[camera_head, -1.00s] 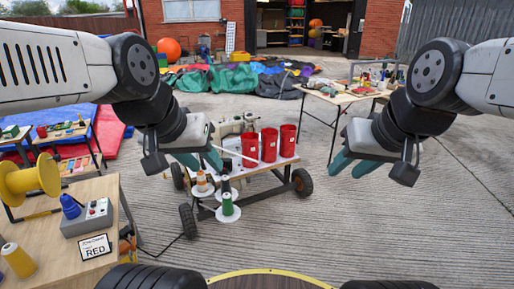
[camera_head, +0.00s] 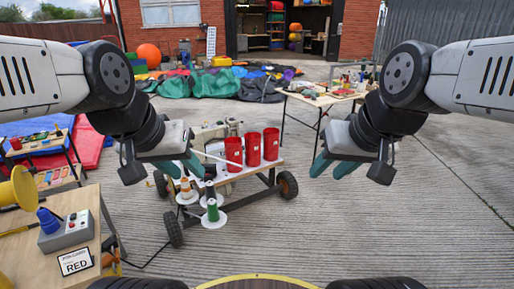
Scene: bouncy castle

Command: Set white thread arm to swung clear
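A small wheeled cart (camera_head: 262,176) stands in the middle, carrying a pale sewing machine (camera_head: 212,132). A thin white rod (camera_head: 213,155), which looks like the white thread arm, slants from beside the machine toward the red cups. Its pivot end is hidden by my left gripper. Thread cones stand on round white plates at the cart's front: a green one (camera_head: 212,211) and a white-and-orange one (camera_head: 186,188). My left gripper (camera_head: 182,168) is open and empty, overlapping the cart's left side in view. Contact cannot be told. My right gripper (camera_head: 332,165) is open and empty, right of the cart.
Three red cups (camera_head: 252,149) stand on the cart. Another table (camera_head: 322,100) stands behind right. The paving at right is clear.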

